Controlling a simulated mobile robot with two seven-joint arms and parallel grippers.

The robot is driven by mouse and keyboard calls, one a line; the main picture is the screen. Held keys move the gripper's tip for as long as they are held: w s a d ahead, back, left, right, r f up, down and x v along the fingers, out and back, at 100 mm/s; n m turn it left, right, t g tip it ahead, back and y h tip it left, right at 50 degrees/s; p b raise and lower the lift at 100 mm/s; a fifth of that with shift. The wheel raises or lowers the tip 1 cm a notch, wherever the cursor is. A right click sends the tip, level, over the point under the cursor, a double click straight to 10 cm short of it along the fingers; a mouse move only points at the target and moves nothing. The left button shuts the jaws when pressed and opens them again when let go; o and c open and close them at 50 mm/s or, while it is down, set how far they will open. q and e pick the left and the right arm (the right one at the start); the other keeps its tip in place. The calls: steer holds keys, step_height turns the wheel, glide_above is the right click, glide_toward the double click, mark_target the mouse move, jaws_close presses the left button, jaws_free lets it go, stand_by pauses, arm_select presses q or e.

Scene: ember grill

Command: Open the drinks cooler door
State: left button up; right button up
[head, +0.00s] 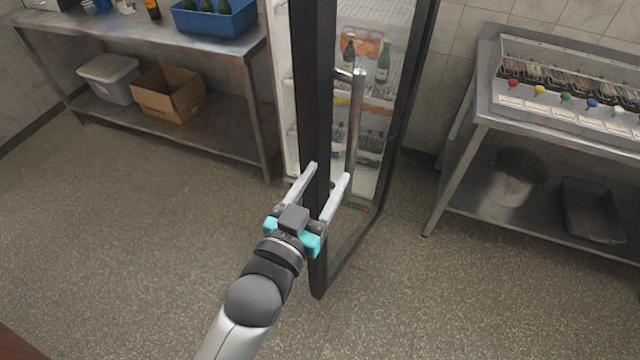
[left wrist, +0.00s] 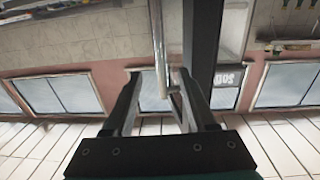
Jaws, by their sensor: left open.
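The drinks cooler (head: 282,90) stands at the back centre with its white interior and shelves showing. Its black-framed glass door (head: 318,90) stands ajar, swung out toward me. A vertical metal handle (head: 357,120) is on the door's right face; the handle bar also shows in the left wrist view (left wrist: 159,45). My left gripper (head: 330,172) is open near the lower end of the handle, by the door's front edge. In the left wrist view, the handle's end appears between the fingers, and the dark door frame (left wrist: 203,45) passes by the right finger. Contact cannot be told. My right gripper is not in view.
A steel table (head: 120,35) at the left carries a blue crate (head: 225,22), with a cardboard box (head: 165,95) and a grey bin (head: 108,80) below. A steel grill counter (head: 490,112) stands at the right. The floor before the cooler is clear.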

arm_select(q)
steer(key=shift+s+a, duration=0.3)
steer(key=shift+s, duration=0.3)
steer(key=shift+c, duration=0.3)
